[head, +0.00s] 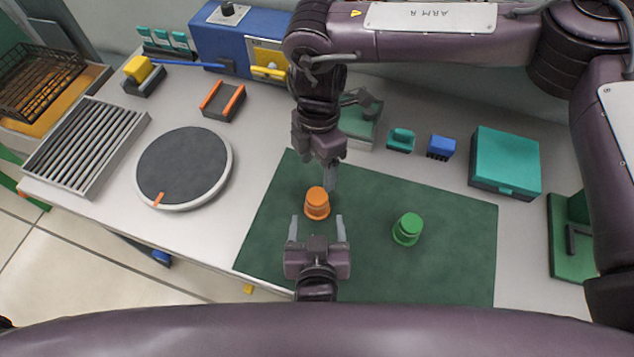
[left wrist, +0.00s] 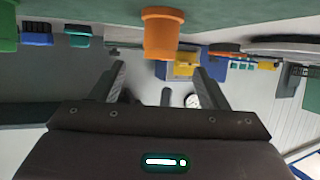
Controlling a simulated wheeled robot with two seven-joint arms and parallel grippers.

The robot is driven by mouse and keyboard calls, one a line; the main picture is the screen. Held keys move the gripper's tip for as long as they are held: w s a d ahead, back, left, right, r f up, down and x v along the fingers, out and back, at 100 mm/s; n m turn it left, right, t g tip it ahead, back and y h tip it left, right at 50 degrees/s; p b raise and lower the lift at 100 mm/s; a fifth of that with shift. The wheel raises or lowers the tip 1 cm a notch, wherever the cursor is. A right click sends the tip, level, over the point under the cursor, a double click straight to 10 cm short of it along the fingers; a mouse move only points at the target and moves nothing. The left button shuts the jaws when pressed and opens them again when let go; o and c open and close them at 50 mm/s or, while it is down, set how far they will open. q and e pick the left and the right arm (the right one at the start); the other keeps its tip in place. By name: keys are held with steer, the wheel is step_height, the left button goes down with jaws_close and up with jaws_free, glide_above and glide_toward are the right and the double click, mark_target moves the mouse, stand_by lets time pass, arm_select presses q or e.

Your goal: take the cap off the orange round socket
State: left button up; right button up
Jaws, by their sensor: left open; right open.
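The orange round socket (head: 317,204) stands upright on the dark green mat (head: 270,244). It has a wider flange at its mat end; I cannot tell cap from body by colour. It also shows in the left wrist view (left wrist: 162,35), which looks upside down, beyond and between the fingertips. My left gripper (head: 317,224) is open and empty, its fingers pointing at the socket from the near side. My right gripper (head: 329,182) is above and just behind the socket, fingers angled down; its finger gap is hard to see. A similar green round piece (head: 407,229) stands to the right.
A grey turntable (head: 184,167) and a roller rack (head: 87,145) stand left. A blue machine (head: 237,38) is at the back. A teal box (head: 505,161) and small teal (head: 400,140) and blue (head: 440,147) blocks stand behind the mat. The mat's front right is clear.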

mark_target(317, 206)
arm_select(q)
steer(key=x, duration=0.7)
steer(key=shift+w, duration=0.1)
steer(key=shift+c, duration=0.5)
steer(key=c, duration=1.2)
steer(key=o, duration=1.3)
steer(key=b+v, duration=0.1)
steer(key=v, duration=0.7)
steer(key=shift+f, duration=0.1)
